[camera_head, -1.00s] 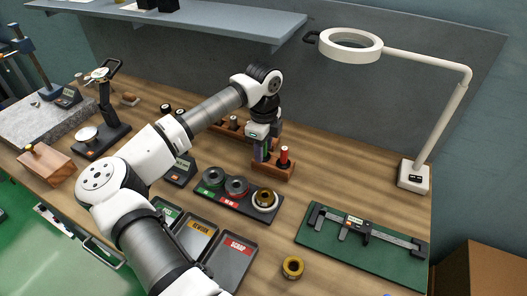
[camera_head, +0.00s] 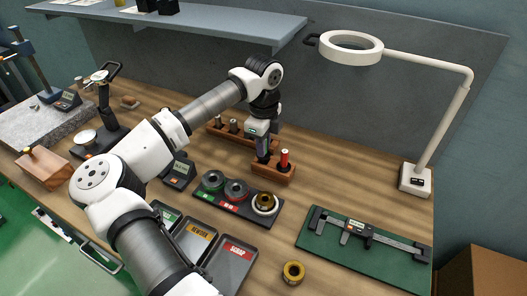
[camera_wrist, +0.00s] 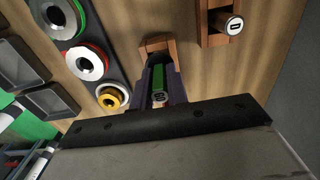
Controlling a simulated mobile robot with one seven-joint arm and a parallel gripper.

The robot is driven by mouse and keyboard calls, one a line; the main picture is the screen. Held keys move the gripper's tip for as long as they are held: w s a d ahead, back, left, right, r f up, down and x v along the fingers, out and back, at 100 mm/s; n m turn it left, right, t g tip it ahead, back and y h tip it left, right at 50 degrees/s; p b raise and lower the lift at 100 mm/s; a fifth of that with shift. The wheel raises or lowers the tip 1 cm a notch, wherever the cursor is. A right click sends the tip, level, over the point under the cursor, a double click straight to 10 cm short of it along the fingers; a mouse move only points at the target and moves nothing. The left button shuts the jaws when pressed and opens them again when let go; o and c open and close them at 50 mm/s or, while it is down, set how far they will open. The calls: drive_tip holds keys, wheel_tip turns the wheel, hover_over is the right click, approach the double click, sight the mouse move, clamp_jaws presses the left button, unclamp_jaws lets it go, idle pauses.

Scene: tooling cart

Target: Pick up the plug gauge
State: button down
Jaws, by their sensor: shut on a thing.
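The plug gauge (camera_wrist: 158,82) shows a green body between the two fingers in the wrist view. My gripper (camera_wrist: 158,90) is shut on it. In the head view my gripper (camera_head: 262,142) is over the left part of a small wooden block (camera_head: 275,171). A dark lower piece of the gauge (camera_head: 264,155) shows between the fingers and the block; I cannot tell whether its end is still in the hole. A red-handled gauge (camera_head: 284,159) stands upright in the same block, right beside the fingers.
A longer wooden rack (camera_head: 218,126) with several dark pins stands behind. In front lie a ring gauge tray (camera_head: 224,204) and sorting trays (camera_head: 232,262). A caliper (camera_head: 365,236) rests on a green mat, and a brass ring (camera_head: 293,272) lies nearby. A lamp (camera_head: 415,178) stands right.

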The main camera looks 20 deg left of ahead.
drive_tip(key=shift+r+b, duration=0.35)
drive_tip(key=shift+r, duration=0.25)
drive_tip(key=s+a+b, duration=0.3)
drive_tip(key=s+b, duration=0.4)
drive_tip(key=s, duration=1)
drive_tip(key=r, duration=0.1)
drive_tip(key=r+p, duration=0.1)
drive_tip(key=r, duration=0.1)
drive_tip(key=r+p, duration=0.1)
drive_tip(key=r, duration=0.1)
drive_tip(key=shift+s+a, duration=0.25)
drive_tip(key=shift+s, duration=0.1)
drive_tip(key=shift+d, duration=0.1)
